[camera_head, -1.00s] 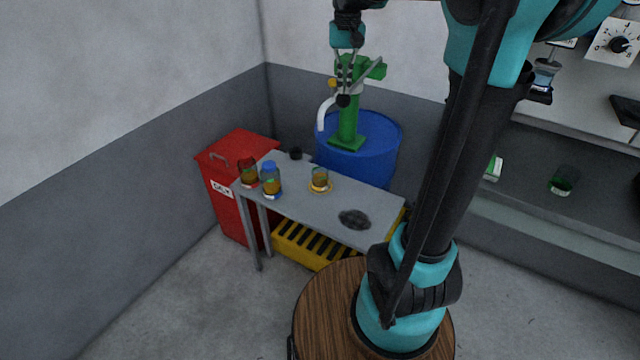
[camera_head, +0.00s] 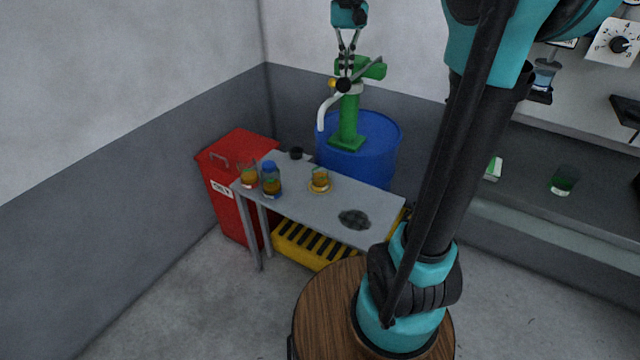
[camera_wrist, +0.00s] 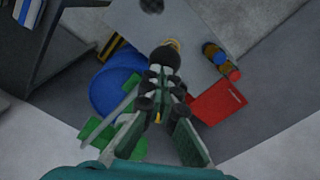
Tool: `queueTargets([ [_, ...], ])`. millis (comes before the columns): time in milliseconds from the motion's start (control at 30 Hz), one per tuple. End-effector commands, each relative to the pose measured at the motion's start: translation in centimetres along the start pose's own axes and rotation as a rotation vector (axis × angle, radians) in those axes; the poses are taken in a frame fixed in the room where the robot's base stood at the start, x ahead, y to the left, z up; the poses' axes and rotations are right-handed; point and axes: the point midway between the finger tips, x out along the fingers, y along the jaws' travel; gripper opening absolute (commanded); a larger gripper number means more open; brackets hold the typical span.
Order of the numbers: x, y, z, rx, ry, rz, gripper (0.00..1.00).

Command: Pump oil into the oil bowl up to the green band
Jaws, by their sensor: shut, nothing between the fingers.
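The green hand pump (camera_head: 347,125) stands on a blue drum (camera_head: 375,155) behind the table. Its white spout (camera_head: 322,112) points down towards the table. A small glass vessel with amber oil (camera_head: 320,178), which looks like the oil bowl, stands on the table below the spout. Its green band and exact oil level are too small to tell. My gripper (camera_head: 345,73) is shut and points down just above the pump's black knob (camera_head: 343,85). In the wrist view its fingertips (camera_wrist: 161,88) are close to the knob (camera_wrist: 165,59); I cannot tell whether they touch.
Two jars of amber liquid, one blue-capped (camera_head: 270,178), stand on the left of the grey table (camera_head: 290,205). A dark round patch (camera_head: 354,219) lies at its right. A red bin (camera_head: 235,165) stands left and a yellow slotted crate (camera_head: 305,247) below. Shelves fill the right side.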

Motion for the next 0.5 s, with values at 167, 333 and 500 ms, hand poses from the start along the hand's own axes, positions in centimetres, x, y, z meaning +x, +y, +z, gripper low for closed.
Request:
queueTargets([
  [167, -1.7, 0.1, -0.2, 0.0, 0.0, 0.0, 0.0],
  [333, -3.2, 0.2, -0.3, 0.0, 0.0, 0.0, 0.0],
  [500, -4.7, 0.2, -0.4, 0.0, 0.0, 0.0, 0.0],
])
